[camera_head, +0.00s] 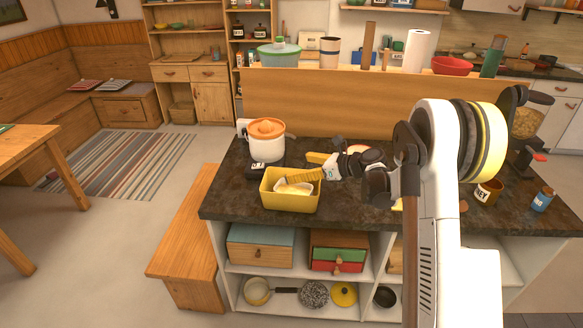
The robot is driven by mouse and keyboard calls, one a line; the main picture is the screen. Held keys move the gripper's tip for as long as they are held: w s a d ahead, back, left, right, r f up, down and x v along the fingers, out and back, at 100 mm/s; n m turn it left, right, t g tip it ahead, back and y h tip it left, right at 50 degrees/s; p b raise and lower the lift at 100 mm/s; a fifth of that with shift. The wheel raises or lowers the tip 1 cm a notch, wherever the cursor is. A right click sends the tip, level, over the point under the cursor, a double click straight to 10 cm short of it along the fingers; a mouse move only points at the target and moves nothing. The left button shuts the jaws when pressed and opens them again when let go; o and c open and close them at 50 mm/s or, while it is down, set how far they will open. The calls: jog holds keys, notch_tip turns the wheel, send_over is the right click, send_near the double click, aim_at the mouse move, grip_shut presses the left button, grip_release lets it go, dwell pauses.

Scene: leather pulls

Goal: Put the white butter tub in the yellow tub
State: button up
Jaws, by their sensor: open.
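The yellow tub (291,204) is an open rectangular container near the front left edge of the dark countertop. A whitish object (294,188), apparently the white butter tub, lies inside it, partly below the rim; its exact tilt is hard to tell. My gripper (300,167) reaches in from the right with its yellow fingers spread apart. One finger is over the yellow tub's back right part, close to the whitish object; the other is farther back. Nothing shows held between them. Whether the near finger touches the object or the rim cannot be told.
A white pot with an orange juicer top (267,140) stands behind the yellow tub, with a small black item (257,170) before it. The countertop (226,191) is bare left of the tub.

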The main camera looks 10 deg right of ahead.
jog(key=p+v, duration=0.1)
jog(key=v, duration=0.7)
jog(key=shift+d, duration=0.1)
jog(key=s+a+r+n+g+h, duration=0.1)
jog(key=s+a+r+n+h, duration=0.1)
jog(key=s+a+r+n, duration=0.45)
jog(key=s+a+r+n+g+h, duration=0.25)
jog(key=s+n, duration=0.35)
jog(key=s, duration=0.4)
jog(key=s+d+n+t+h, duration=0.1)
jog(key=s+n+h, duration=0.4)
jog(key=s+n, duration=0.9)
jog(key=s, duration=0.4)
jog(key=shift+s+d+f, duration=0.2)
jog(key=shift+d+f, duration=0.1)
jog(key=shift+f, duration=0.05)
